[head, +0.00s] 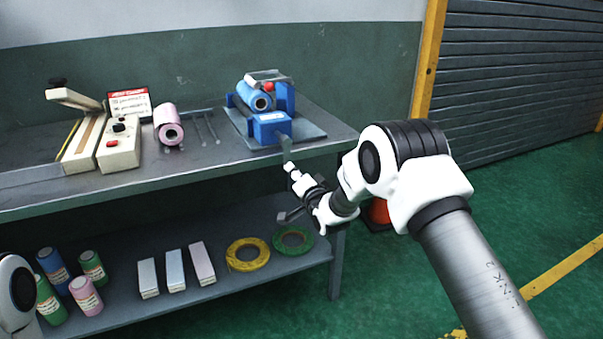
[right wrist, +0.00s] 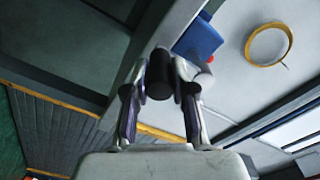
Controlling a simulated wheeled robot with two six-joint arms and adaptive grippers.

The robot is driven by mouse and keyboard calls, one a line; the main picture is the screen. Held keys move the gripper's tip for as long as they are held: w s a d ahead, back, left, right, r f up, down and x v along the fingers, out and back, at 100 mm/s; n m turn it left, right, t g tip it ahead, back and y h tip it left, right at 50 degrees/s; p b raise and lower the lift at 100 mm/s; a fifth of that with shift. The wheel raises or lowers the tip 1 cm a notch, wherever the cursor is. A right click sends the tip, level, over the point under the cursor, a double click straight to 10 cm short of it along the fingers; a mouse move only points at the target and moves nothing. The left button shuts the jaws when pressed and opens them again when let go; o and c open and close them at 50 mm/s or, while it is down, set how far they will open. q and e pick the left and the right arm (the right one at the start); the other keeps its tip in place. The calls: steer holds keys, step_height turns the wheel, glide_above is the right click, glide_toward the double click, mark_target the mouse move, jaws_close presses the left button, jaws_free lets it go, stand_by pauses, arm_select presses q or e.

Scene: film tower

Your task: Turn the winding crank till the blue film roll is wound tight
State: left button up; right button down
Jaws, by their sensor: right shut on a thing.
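The blue film roll (head: 255,98) lies in a blue winding stand (head: 270,127) on the right part of the workbench. A grey crank arm (head: 287,149) hangs from the stand's front, over the bench edge. My right gripper (head: 292,172) is at the crank's lower end. In the right wrist view its fingers (right wrist: 159,90) are shut on a dark cylindrical crank handle (right wrist: 159,73), with the blue stand (right wrist: 198,40) behind. How tight the film is wound cannot be told. My left gripper is out of view.
On the workbench (head: 200,160) stand a pink roll (head: 168,126), a cream device (head: 119,145) and a small sign (head: 130,103). The lower shelf holds several rolls, boxes, a yellow tape ring (head: 232,262) and a green one (head: 306,249). An orange cone (head: 378,212) stands behind my right arm.

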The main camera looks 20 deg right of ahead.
steer(key=a+r+m+p, duration=0.3)
steer(key=a+m, duration=0.3)
steer(key=m, duration=0.7)
steer(key=shift+s+a+r, duration=0.25)
steer(key=shift+s+r, duration=0.05)
steer(key=shift+r, duration=0.05)
steer(key=c, duration=1)
jaws_free()
steer(key=shift+r, duration=0.1)
steer(key=shift+o, duration=0.2)
steer(key=s, duration=1.2)
steer(key=shift+d, duration=0.4)
